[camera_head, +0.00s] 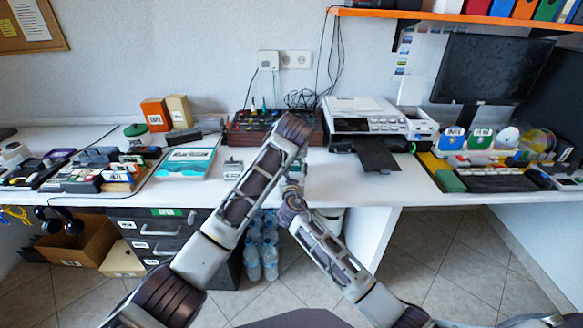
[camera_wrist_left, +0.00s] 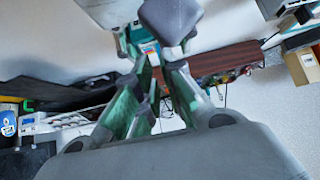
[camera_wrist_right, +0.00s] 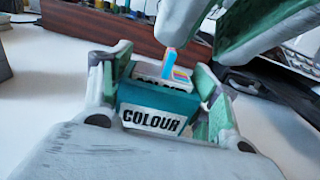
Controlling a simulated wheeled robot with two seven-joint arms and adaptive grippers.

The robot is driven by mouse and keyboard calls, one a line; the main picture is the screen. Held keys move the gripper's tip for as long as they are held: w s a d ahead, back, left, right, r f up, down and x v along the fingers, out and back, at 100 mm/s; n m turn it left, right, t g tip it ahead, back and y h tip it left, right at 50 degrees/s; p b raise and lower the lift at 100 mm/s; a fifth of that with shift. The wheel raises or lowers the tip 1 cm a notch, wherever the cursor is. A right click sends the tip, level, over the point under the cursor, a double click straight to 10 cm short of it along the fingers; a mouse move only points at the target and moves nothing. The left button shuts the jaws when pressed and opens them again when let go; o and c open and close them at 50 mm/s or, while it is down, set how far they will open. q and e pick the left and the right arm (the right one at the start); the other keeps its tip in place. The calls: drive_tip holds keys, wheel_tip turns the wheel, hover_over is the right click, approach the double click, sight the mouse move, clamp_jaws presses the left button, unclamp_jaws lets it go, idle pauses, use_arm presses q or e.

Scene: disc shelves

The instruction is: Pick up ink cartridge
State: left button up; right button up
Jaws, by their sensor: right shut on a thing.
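The ink cartridge (camera_wrist_right: 158,100), a small teal and white box marked COLOUR with a striped tab on top, sits between the fingers of my right gripper (camera_wrist_right: 160,95) in the right wrist view. The right gripper is shut on it. In the head view my right gripper (camera_head: 297,176) is over the desk's front edge, just below the left arm's end. My left gripper (camera_wrist_left: 158,82) is close above the cartridge; its green-lined fingers also show at the top of the right wrist view.
A printer (camera_head: 362,115) stands right of the grippers, its black tray (camera_head: 376,155) jutting forward. A dark red rack (camera_head: 250,124) is behind them. A teal-and-white box (camera_head: 187,160) lies left. Water bottles (camera_head: 262,250) stand below the white desk (camera_head: 335,188), beside dark drawers (camera_head: 150,238).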

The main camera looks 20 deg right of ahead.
idle(0.4)
use_arm(q)
drive_tip(key=shift+x, duration=2.65)
drive_tip(key=shift+s+a+f, duration=0.1)
clamp_jaws()
wheel_tip(320, 180, up, 10)
